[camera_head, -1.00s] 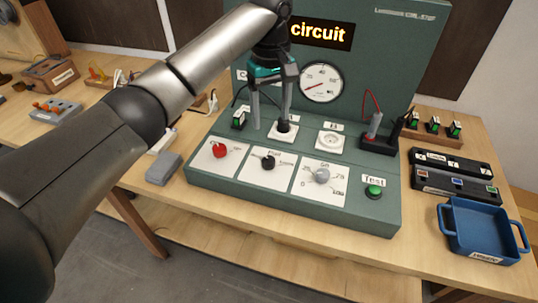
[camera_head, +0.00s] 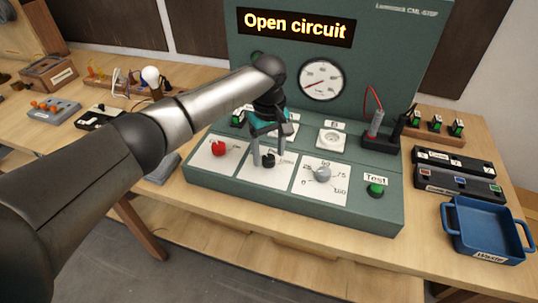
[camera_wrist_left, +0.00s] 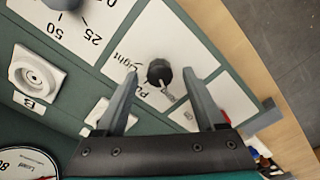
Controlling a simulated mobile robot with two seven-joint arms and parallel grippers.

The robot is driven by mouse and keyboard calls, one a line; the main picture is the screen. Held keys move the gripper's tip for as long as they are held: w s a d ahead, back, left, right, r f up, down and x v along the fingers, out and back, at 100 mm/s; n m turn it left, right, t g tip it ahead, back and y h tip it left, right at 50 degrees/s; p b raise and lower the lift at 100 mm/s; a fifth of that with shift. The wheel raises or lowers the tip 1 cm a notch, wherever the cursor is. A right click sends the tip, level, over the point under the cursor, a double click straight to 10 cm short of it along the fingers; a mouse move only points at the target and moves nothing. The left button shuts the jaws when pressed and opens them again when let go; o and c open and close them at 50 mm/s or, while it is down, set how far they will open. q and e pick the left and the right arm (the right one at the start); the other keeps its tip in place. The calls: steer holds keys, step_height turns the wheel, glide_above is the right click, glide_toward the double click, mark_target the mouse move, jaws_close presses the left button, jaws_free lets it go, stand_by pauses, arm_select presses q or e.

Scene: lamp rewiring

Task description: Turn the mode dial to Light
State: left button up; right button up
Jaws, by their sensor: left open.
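The mode dial (camera_head: 268,160) is a small black knob on a white plate, in the middle of the green test panel's sloped front. In the left wrist view the dial (camera_wrist_left: 159,72) shows a pale mark on its lower side, with a "Light" label and a partly covered label starting with "P" beside it. My left gripper (camera_head: 268,164) points down over the dial plate. Its two fingers are open, one on each side of the dial, with gaps between them and the knob. My right gripper is not in view.
A red knob (camera_head: 219,148) is left of the dial, and a grey knob (camera_head: 322,174) and green Test button (camera_head: 376,189) are right. Sockets and a gauge (camera_head: 321,80) stand behind. The display (camera_head: 296,27) reads "Open circuit". A blue tray (camera_head: 487,229) is far right.

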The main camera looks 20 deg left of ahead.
arm_select(q)
steer(key=shift+f, duration=0.5)
jaws_close()
stand_by(0.3)
